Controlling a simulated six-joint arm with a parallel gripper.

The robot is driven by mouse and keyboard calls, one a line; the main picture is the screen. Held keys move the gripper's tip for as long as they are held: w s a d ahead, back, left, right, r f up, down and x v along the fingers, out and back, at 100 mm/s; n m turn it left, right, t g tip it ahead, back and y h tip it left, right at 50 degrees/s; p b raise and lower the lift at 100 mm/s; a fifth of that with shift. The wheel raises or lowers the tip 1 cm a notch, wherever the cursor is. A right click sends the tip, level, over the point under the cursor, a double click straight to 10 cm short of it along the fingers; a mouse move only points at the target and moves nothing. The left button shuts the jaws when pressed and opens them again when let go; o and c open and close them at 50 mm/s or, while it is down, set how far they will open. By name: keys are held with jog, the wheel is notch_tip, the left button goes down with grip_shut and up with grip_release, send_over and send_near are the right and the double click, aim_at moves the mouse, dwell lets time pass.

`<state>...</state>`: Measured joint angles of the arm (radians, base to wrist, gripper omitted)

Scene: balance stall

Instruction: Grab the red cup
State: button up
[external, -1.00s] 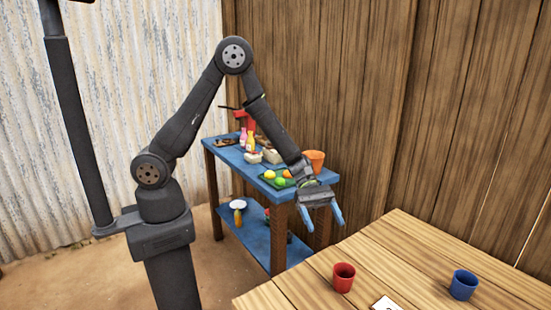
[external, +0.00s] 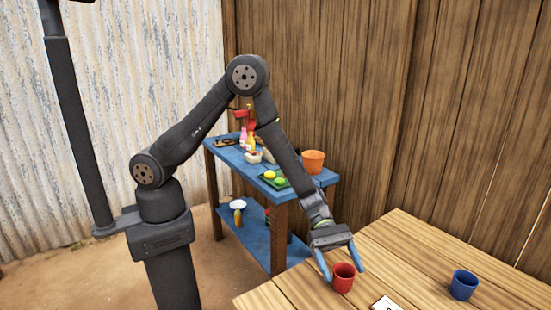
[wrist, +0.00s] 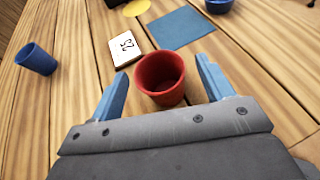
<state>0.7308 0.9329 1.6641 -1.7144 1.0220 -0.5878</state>
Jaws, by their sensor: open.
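The red cup (external: 343,278) stands upright on the wooden table, near its left edge in the external view. In the wrist view the red cup (wrist: 160,78) sits between the blue fingers, its open top facing the camera. My gripper (external: 343,274) is open, with one finger on each side of the cup. In the wrist view my gripper (wrist: 160,85) shows a gap between each finger and the cup. I cannot tell whether the fingertips touch the table.
A blue cup (external: 464,285) stands apart on the table (external: 410,250). A white card (wrist: 125,48) with a number lies close to the red cup. A blue square (wrist: 180,27), a yellow disc (wrist: 136,8) and a blue bowl (wrist: 219,5) lie farther off. A blue shelf (external: 225,155) stands behind.

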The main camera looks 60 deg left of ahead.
jog(key=c, duration=1)
jog(key=shift+c, duration=0.3)
